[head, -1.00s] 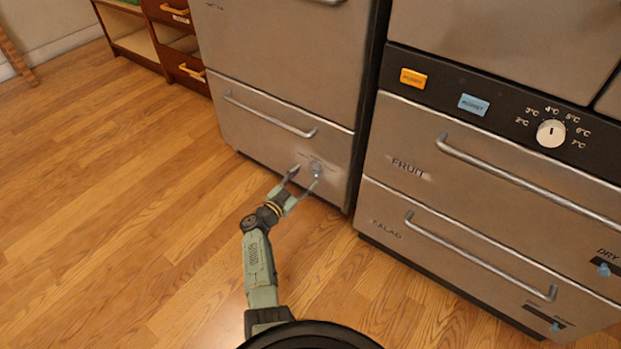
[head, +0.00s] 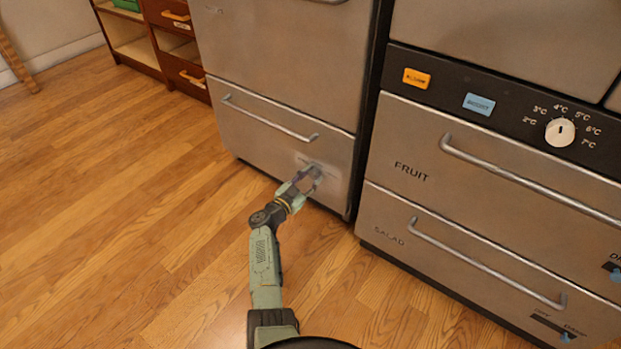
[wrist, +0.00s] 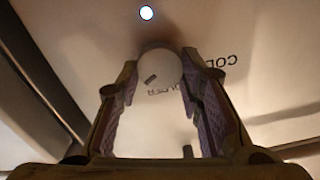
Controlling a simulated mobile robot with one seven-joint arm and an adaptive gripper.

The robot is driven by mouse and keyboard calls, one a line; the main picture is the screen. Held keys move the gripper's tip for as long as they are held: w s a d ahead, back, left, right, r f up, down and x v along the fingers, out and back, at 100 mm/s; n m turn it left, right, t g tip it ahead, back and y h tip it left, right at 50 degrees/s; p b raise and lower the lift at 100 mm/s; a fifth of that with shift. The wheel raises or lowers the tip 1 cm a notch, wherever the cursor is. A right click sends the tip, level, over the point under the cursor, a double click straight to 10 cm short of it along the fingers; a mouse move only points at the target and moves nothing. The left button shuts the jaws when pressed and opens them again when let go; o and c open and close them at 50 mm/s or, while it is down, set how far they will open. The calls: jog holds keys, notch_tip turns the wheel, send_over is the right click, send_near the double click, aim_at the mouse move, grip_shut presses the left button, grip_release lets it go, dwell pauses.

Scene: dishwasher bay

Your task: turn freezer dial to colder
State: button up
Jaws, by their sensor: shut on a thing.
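The freezer dial (wrist: 158,66) is a round, pale knob with a short dark mark at its lower left in the wrist view. Lettering beside it reads "COLD" on the right and "COLDER" below, partly covered by the knob and finger. My gripper (head: 305,178) is at the lower drawer front (head: 265,137) of the left steel unit. Its fingers stand on both sides of the dial and are shut on it. In the head view the gripper largely hides the dial.
A small lit white light (wrist: 147,12) sits above the dial. A bar handle (head: 268,120) crosses the drawer above my gripper. The right unit has a separate white temperature dial (head: 560,132). The wooden floor (head: 120,220) on the left is clear.

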jog(key=c, duration=0.6)
jog(key=shift+o, duration=0.2)
jog(key=shift+n+p, duration=0.3)
jog(key=shift+r+n+p, duration=0.15)
jog(key=shift+n+p, duration=0.35)
jog(key=shift+p, duration=0.05)
jog(key=n+p, duration=0.2)
jog(key=n, duration=0.1)
jog(key=shift+a, duration=0.1)
jog(key=n+p, duration=0.1)
jog(key=n, duration=0.2)
jog(key=shift+w+n, duration=0.1)
jog(key=shift+n, duration=0.3)
jog(key=shift+a+f+n, duration=0.1)
jog(key=shift+f+n, duration=0.1)
jog(key=shift+n, duration=1.4)
